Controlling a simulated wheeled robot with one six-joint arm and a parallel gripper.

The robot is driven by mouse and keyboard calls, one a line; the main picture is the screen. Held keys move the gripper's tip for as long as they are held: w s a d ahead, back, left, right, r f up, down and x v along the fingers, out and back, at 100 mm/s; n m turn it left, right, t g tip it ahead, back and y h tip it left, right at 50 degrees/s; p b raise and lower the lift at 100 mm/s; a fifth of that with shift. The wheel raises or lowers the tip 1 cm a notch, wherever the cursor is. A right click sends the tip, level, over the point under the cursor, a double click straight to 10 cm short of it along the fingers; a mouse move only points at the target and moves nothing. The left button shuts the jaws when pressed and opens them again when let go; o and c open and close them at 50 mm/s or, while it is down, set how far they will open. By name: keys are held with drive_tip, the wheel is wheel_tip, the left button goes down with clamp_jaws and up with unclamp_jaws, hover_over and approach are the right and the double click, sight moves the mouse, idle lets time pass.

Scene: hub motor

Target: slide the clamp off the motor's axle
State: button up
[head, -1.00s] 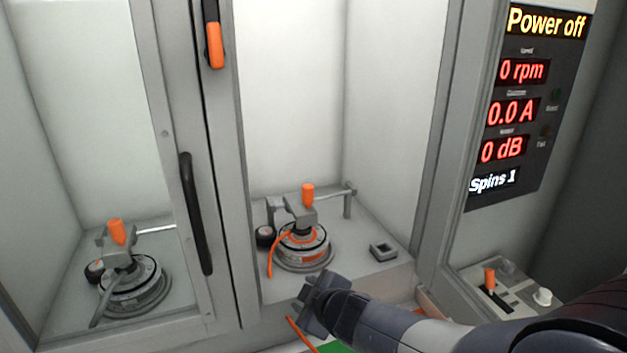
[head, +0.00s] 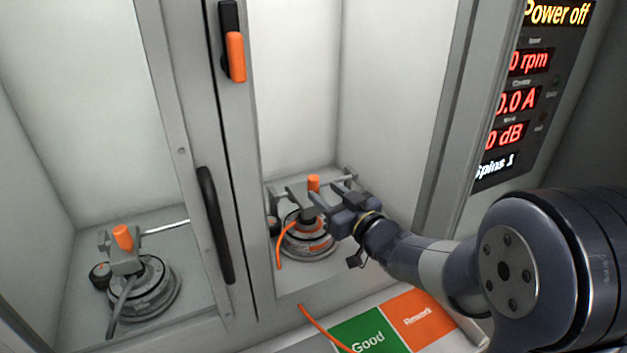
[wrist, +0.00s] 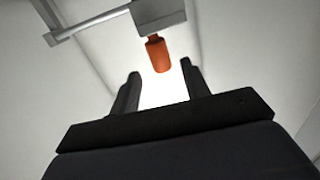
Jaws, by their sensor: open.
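The motor (head: 308,243) is a round grey unit on the floor of the right bay, with an orange cable on it. The grey clamp (head: 294,195) sits on top of it, with an upright orange knob (head: 314,184). My gripper (head: 324,194) is open at the right of the clamp, its fingers pointing left towards it. In the wrist view, the orange knob (wrist: 158,55) shows ahead between the two open fingers (wrist: 160,70), below the grey clamp block (wrist: 159,15). The fingers do not appear closed on it. The axle is hidden.
A similar motor (head: 143,290) with its own orange-knobbed clamp stands at left, behind a framed panel with a black handle (head: 216,225). Green "Good" (head: 366,335) and orange "Rework" (head: 415,318) areas lie in front. A display panel at right reads "Power off".

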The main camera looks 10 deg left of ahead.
sight(317, 186)
drive_tip(key=x, duration=0.5)
drive_tip(key=shift+w+a+p, duration=0.2)
drive_tip(key=shift+a+p, duration=0.1)
drive_tip(key=shift+p, duration=0.05)
drive_tip(key=shift+c, duration=0.2)
clamp_jaws()
